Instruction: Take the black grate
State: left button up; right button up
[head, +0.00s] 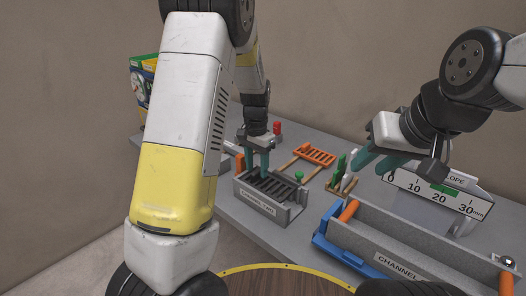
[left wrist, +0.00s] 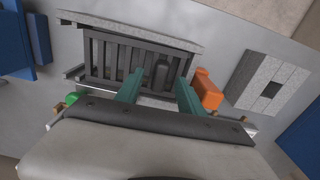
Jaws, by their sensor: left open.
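The black grate (head: 268,186) is a dark slatted piece sitting in a grey open-topped box (head: 268,208) on the table. In the left wrist view the grate (left wrist: 112,59) fills the space between the box's grey walls, and a raised dark block stands on its slats. My left gripper (head: 259,160) is over the far side of the grate, pointing down. In the left wrist view its teal fingers (left wrist: 160,88) are apart, with the raised block between and beyond their tips. Whether the fingertips touch the grate I cannot tell. My right gripper (head: 360,165) hangs over the table to the right, away from the grate.
An orange slatted grate (head: 316,155) on a frame lies behind the box. A small rack with green and white pieces (head: 342,182) stands to the right. A long grey channel with orange ends (head: 400,245) and a slope scale (head: 440,195) take up the right side.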

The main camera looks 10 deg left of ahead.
pick_arm(q)
jog(key=shift+f, duration=0.25)
grip_shut()
dwell(1.3)
jog(key=shift+s+a, duration=0.1)
jog(key=shift+s, duration=0.05)
dwell(0.6)
jog(key=shift+r, duration=0.15)
